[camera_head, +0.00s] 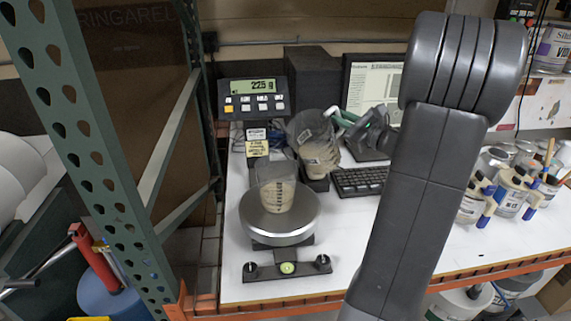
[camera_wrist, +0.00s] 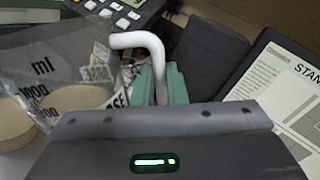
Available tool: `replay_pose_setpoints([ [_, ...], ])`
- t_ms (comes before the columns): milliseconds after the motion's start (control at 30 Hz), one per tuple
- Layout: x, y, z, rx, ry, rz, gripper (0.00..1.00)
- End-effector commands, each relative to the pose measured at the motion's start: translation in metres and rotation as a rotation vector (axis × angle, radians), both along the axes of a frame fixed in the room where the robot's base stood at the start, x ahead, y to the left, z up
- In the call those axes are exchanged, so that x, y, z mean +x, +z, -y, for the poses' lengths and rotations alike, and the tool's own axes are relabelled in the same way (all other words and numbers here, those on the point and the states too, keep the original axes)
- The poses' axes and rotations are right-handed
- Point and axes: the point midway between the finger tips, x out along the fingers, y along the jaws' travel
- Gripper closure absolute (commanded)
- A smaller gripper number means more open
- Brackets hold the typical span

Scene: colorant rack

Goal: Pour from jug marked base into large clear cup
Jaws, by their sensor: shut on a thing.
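A large clear cup (camera_head: 270,196) stands upright on the round pan of a scale and holds beige liquid. A clear jug (camera_head: 303,133) with beige liquid low inside is right of and behind the cup. The jug also shows in the wrist view (camera_wrist: 60,68), with ml markings and a partly hidden label ending in "SE". My gripper (camera_head: 344,121) has its green fingers shut on the jug's white handle (camera_wrist: 143,40). The jug looks slightly tilted, and its rim is apart from the cup. I cannot tell whether its bottom touches anything.
The scale display (camera_head: 254,96) reads about 225 g. A keyboard (camera_head: 360,181) and monitor (camera_head: 374,84) are right of the jug. Several labelled containers (camera_head: 512,192) stand at the right. A green perforated post (camera_head: 85,130) rises at the left.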

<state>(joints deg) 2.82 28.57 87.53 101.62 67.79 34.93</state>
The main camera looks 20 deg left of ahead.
Motion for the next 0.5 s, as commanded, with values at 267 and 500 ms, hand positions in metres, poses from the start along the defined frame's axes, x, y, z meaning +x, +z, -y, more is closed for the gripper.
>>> replay_pose_setpoints([
  [267, 0.014, -0.039, 0.007, 0.063, -0.001, -0.118, 1.00],
  [500, 0.022, -0.070, 0.012, 0.121, -0.001, -0.229, 1.00],
])
